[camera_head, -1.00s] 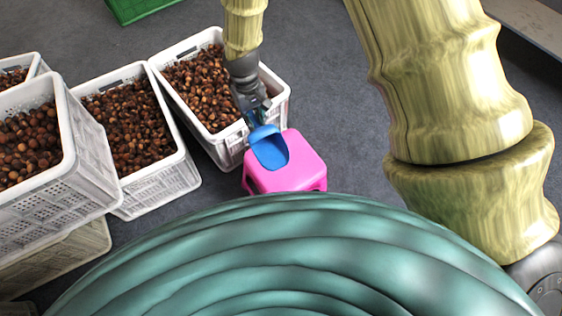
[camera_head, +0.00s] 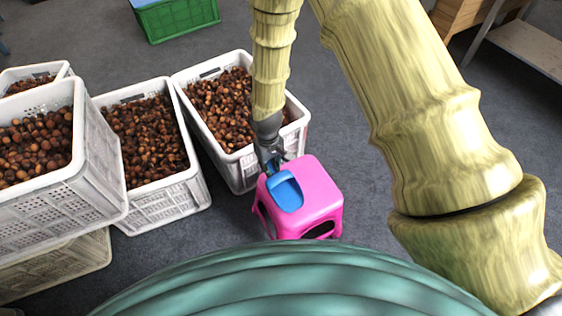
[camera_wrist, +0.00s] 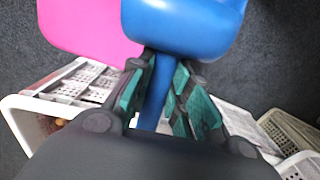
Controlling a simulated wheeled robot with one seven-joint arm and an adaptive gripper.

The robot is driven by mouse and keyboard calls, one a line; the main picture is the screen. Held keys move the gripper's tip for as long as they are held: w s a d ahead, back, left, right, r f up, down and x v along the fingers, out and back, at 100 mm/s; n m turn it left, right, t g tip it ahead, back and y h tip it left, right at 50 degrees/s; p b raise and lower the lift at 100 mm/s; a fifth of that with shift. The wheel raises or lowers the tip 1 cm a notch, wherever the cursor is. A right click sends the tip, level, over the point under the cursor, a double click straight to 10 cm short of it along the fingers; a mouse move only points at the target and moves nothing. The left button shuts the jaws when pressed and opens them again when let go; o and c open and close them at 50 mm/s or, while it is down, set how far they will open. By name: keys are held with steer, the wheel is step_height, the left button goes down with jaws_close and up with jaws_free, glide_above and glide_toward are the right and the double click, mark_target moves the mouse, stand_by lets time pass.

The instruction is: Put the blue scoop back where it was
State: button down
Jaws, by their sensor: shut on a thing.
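The blue scoop (camera_head: 285,193) is at the pink stool (camera_head: 316,196), over the left part of its top in the head view. I cannot tell whether it touches the stool top. My gripper (camera_head: 272,163) is shut on the scoop's handle at the stool's back-left edge. In the wrist view the scoop's blue bowl (camera_wrist: 185,25) is at the top, and my gripper (camera_wrist: 160,95) has its green-padded fingers on either side of the blue handle. The pink stool top (camera_wrist: 85,28) shows at the upper left, beside the bowl.
A white crate of chestnuts (camera_head: 243,177) stands just behind and left of the stool. More white crates (camera_head: 165,200) with chestnuts are at the left, some stacked. A green crate (camera_head: 178,22) is at the back. Bare grey floor (camera_head: 370,190) lies right of the stool.

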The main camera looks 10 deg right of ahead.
steer(key=w+d, duration=0.1)
steer(key=w+d+b, duration=0.1)
steer(key=w+d, duration=0.2)
steer(key=w, duration=0.1)
steer(key=shift+w+d+f, duration=0.2)
steer(key=shift+d+f, duration=0.2)
steer(key=shift+f+b, duration=1.05)
steer(key=shift+f, duration=0.65)
steer(key=shift+f, duration=0.15)
steer(key=c, duration=1.3)
jaws_free()
steer(key=r+p, duration=0.2)
steer(key=r, duration=0.4)
steer(key=r+p, duration=0.2)
steer(key=r, duration=0.4)
steer(key=shift+w+a+r, duration=0.1)
steer(key=shift+w+r, duration=0.05)
steer(key=shift+w, duration=0.05)
